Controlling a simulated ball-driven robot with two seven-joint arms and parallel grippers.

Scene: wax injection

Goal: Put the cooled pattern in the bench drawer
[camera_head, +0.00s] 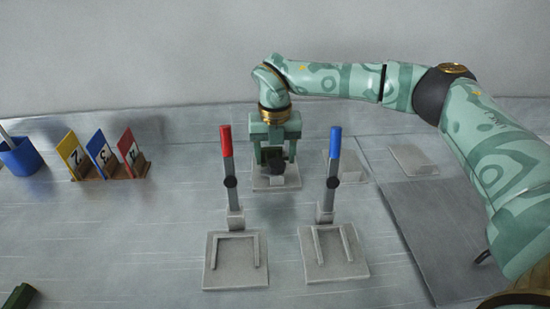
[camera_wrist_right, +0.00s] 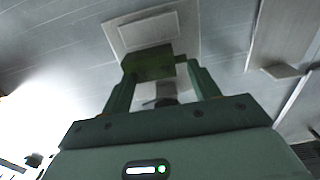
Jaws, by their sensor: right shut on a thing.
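My right gripper (camera_head: 275,158) is at the back middle of the bench, pointing down, its fingers closed on a small dark green block. In the right wrist view the green block (camera_wrist_right: 148,66) sits between the fingertips, in front of a pale square plate (camera_wrist_right: 148,30). The block looks like the pattern; its underside is hidden, so I cannot tell whether it touches the plate. A dark green piece (camera_head: 18,297) at the lower left edge may be part of my left gripper. I cannot make out a drawer for certain.
Two clamps, red-handled (camera_head: 226,140) and blue-handled (camera_head: 335,140), stand upright in front of my right gripper. Numbered cards (camera_head: 103,155) and a blue cup (camera_head: 21,157) are at the left. A darker grey panel (camera_head: 425,225) lies at the right. The front left bench is mostly clear.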

